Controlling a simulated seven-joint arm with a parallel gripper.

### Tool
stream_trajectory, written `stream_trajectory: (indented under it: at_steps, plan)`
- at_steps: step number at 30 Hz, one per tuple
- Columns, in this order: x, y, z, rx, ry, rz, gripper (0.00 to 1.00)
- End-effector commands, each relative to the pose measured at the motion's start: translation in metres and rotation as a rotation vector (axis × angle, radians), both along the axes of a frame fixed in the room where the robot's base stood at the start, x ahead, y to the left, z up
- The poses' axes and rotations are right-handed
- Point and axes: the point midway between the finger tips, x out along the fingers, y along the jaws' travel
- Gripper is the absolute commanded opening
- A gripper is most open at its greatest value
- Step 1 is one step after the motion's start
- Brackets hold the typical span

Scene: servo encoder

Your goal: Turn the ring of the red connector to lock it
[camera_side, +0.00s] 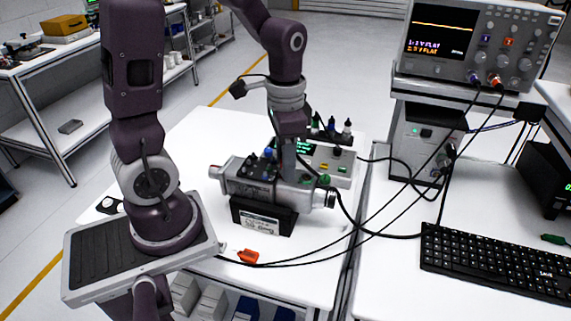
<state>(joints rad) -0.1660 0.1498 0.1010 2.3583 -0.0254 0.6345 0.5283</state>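My gripper (289,175) points down at the middle of the unit from above. Its fingertips are small and partly lost among the connectors, so I cannot tell whether they are open or hold anything. An orange-red piece (248,256) lies on the table in front of the cradle, close to dark cables.
A grey box with a green display and coloured buttons (333,164) stands behind the unit. Dark cables cross the table toward the oscilloscope (476,45) at the right. A keyboard (500,262) lies on the right bench. The white table (315,268) is clear at the front right.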

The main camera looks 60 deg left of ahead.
Motion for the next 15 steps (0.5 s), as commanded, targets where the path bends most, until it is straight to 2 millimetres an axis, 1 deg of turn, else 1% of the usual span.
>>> stream_trajectory:
  at_steps: [1,3,6,13,15]
  plan:
    - [0.0000,0.0000,0.0000,0.000,0.000,-0.001,0.32]
    - [0.0000,0.0000,0.0000,0.000,0.000,-0.001,0.18]
    - [0.0001,0.0000,0.0000,0.000,0.000,-0.002,0.00]
    - [0.0001,0.0000,0.0000,0.000,0.000,-0.003,0.00]
    - [0.0000,0.0002,0.0000,0.000,0.000,-0.049,0.00]
